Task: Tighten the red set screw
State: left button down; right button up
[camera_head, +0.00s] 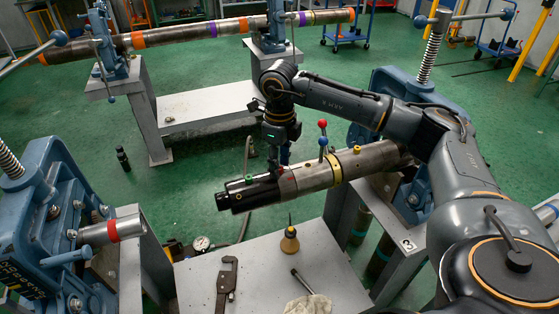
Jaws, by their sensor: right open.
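A dark steel pipe tool (312,178) lies nearly level, its right end at the blue vise (400,90) on the right and its black end reaching left. A tiny red spot near the gripper's tip may be the red set screw; it is too small to be sure. A red-ball lever (322,124) and a blue-ball lever (323,141) stand up from the pipe. My right gripper (282,155) points down just above the pipe, left of these levers. It is open; whether its tips touch the pipe is unclear. My left gripper is out of view.
A grey table (260,262) below holds a yellow screwdriver (289,240), a caliper-like tool (226,284) and a white cloth (308,304). Another blue vise (40,215) stands at left with a red-banded pipe end (112,230). A long banded pipe (175,33) lies behind.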

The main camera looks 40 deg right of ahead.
jog(key=shift+f, duration=0.1)
grip_shut()
jog(key=shift+m+b, duration=0.3)
jog(key=shift+m, duration=0.8)
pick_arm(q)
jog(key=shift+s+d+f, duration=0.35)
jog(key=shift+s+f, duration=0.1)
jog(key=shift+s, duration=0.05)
pick_arm(e)
grip_release()
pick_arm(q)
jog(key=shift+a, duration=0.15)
